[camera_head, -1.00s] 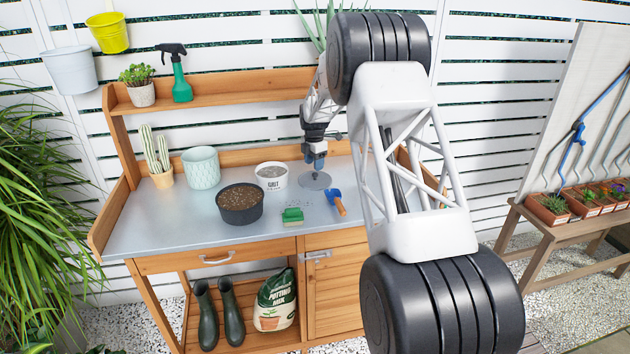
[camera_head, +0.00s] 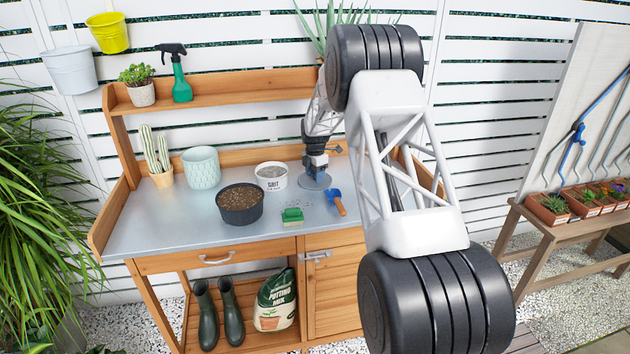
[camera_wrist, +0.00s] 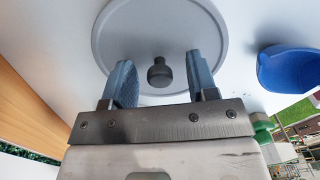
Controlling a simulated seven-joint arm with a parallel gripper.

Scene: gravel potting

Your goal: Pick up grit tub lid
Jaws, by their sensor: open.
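The grit tub lid (camera_head: 317,182) is a flat grey disc lying on the bench top, right of the white grit tub (camera_head: 271,177). In the wrist view the lid (camera_wrist: 122,30) shows its raised rim and a dark round knob (camera_wrist: 159,73) at its centre. My gripper (camera_head: 316,174) is right over the lid in the head view. In the wrist view my gripper (camera_wrist: 160,75) is open, its two blue-grey fingers standing on either side of the knob with gaps between. The grit tub is open, with grey grit inside.
A blue scoop (camera_head: 337,203) lies close to the lid, also in the wrist view (camera_wrist: 288,68). A green brush (camera_head: 292,216) and scattered grit lie in front. A dark pot of soil (camera_head: 240,205) stands left. The bench's front left is clear.

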